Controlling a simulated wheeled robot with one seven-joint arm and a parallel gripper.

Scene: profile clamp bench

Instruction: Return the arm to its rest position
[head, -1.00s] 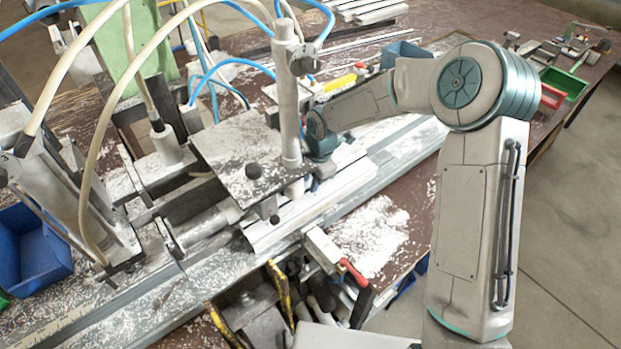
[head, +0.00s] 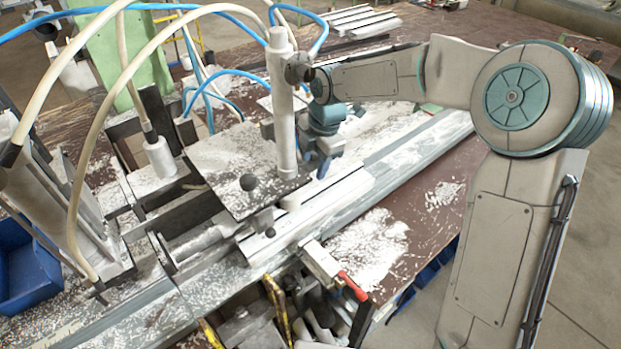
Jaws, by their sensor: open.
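My arm reaches in from the right, its elbow bent high. The forearm runs left to the clamp's upright post (head: 283,110). My gripper (head: 324,164) points down just right of the post, above the pale aluminium profile (head: 330,195) on the bench. It is small in view and partly hidden by the post and the wrist. It is open, and nothing shows between its fingers.
A flat metal clamp plate (head: 235,165) sits left of my gripper. Blue and cream hoses (head: 150,50) arch over the left side. A blue bin (head: 22,268) is at the left. A red-handled clamp (head: 335,272) is at the bench's front edge. Metal chips cover the bench.

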